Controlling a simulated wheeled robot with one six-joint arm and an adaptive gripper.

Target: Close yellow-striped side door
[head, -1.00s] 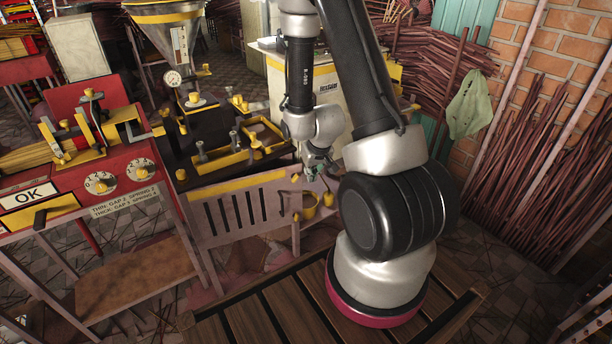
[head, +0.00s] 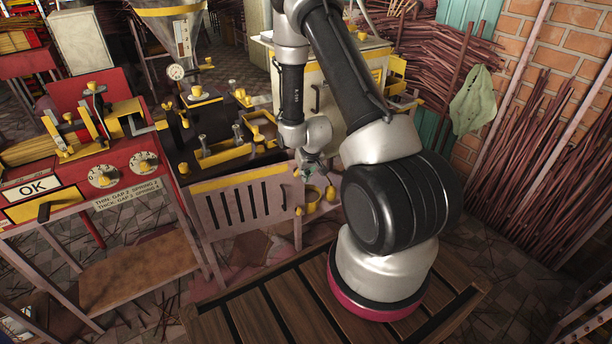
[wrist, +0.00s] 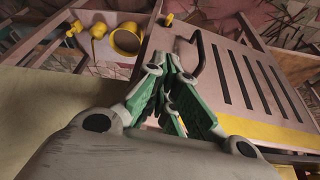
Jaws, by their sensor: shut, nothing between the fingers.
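The pale pink side door (head: 240,208) has dark vertical slots and a yellow stripe along its top. It hangs below the dark extruder bench in the head view, and its exact angle is hard to judge. In the wrist view the door (wrist: 250,85) fills the right, with its yellow stripe at lower right and a dark loop handle (wrist: 196,48) near its edge. My gripper (head: 312,166) is at the door's upper right. In the wrist view its green fingers (wrist: 172,72) are together and empty, close to the handle; contact cannot be told.
A yellow cup (head: 311,195) and other yellow parts sit beside the door's right edge; they also show in the wrist view (wrist: 126,38). A red machine with an OK sign (head: 33,187) stands left. A cream cabinet (head: 340,90) stands behind my arm. Stick bundles lean at right.

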